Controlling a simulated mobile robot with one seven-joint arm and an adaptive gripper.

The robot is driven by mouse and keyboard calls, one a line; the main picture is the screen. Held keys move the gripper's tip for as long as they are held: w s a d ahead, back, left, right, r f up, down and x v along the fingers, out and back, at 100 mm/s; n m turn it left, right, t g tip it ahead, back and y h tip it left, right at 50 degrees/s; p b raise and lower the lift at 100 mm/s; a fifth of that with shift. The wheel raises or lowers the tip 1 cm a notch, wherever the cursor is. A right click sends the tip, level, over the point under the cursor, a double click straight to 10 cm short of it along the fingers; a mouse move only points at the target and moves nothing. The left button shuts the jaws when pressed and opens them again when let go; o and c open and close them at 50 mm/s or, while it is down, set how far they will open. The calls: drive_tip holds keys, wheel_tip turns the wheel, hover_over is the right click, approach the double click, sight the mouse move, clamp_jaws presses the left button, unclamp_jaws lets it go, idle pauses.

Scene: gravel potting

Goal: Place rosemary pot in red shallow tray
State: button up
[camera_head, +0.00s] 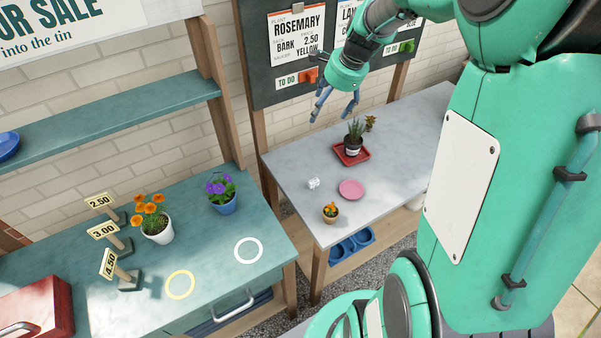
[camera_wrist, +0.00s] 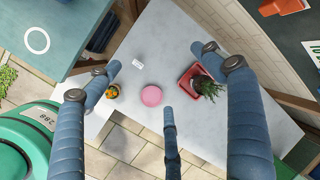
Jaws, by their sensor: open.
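A pot with spiky green leaves (camera_head: 353,149), probably the rosemary pot, stands upright in the red shallow tray (camera_head: 338,157) at the back of the grey table. In the wrist view the green plant (camera_wrist: 207,88) lies over the right part of the red tray (camera_wrist: 184,84), and its pot is partly hidden by leaves. My gripper (camera_head: 336,108) is open and empty, above and slightly left of the pot, apart from it. In the wrist view its fingers (camera_wrist: 157,62) are spread wide, with the right finger close to the plant in the picture.
A pink saucer (camera_head: 351,189), a small orange-flowered pot (camera_head: 330,212) and a white tag (camera_head: 313,184) share the grey table (camera_head: 400,155). A brownish plant (camera_head: 370,123) shows behind the spiky one. The green bench (camera_head: 215,260) at left holds flower pots and price signs. The table's right part looks clear.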

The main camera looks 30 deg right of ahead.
drive_tip(key=s+a+r+n+t+h, duration=0.1)
drive_tip(key=s+a+r+n, duration=0.4)
drive_tip(key=s+a+n, duration=0.35)
drive_tip(key=s+a+r+n, duration=0.55)
drive_tip(key=s+a, duration=0.35)
drive_tip(key=a, duration=0.3)
drive_tip(key=s+a+n, duration=0.3)
drive_tip(key=s+n, duration=0.3)
drive_tip(key=s, duration=0.2)
drive_tip(key=shift+s+a+f+t, duration=0.2)
drive_tip(key=shift+a+t, duration=0.1)
drive_tip(key=shift+t, duration=0.1)
